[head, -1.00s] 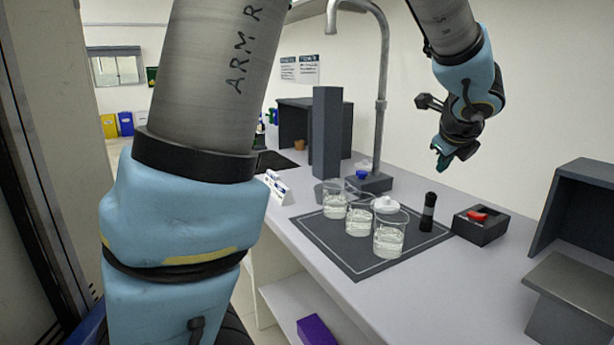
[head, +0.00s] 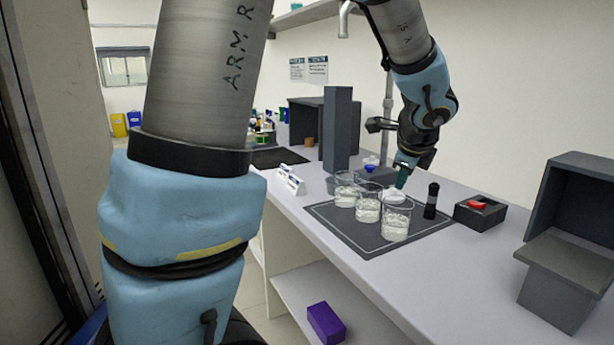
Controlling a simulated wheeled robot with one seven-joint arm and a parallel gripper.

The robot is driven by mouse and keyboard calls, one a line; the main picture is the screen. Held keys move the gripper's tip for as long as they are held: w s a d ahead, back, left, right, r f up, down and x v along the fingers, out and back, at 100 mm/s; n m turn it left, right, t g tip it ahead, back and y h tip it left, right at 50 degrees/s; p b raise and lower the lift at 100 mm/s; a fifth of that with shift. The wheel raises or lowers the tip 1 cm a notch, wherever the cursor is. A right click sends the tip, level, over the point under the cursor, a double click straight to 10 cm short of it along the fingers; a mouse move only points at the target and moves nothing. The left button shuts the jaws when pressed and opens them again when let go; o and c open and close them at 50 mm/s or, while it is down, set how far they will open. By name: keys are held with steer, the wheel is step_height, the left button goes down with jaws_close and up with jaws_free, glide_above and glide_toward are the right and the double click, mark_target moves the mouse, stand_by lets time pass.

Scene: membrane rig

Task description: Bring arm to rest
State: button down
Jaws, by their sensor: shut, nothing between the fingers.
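My gripper (head: 402,178) shows in the head view at the end of my arm, pointing down above the back of the dark mat. My upper arm fills the left of the view.
Glass beakers with clear liquid, the front one (head: 397,224), stand on the dark mat (head: 375,247). A black cylinder (head: 431,201) and a dark box with a red top (head: 479,210) stand right of the gripper. A grey open box (head: 570,240) is at far right. The front bench strip is clear.

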steer(key=s+a+f+n+g, duration=0.2)
steer(key=s+a+f+n, duration=0.1)
steer(key=a+n, duration=0.5)
steer(key=s+a+f+n+g, duration=0.2)
steer(key=s+a+f+n, duration=0.2)
steer(key=a+n, duration=0.4)
steer(key=s+a+f+n+g+y, duration=0.1)
steer(key=s+a+f+n, duration=0.2)
steer(key=a+n, duration=0.5)
steer(key=s+a, duration=0.1)
steer(key=a, duration=0.2)
steer(key=shift+f+g, duration=0.35)
steer(key=shift+g, duration=0.05)
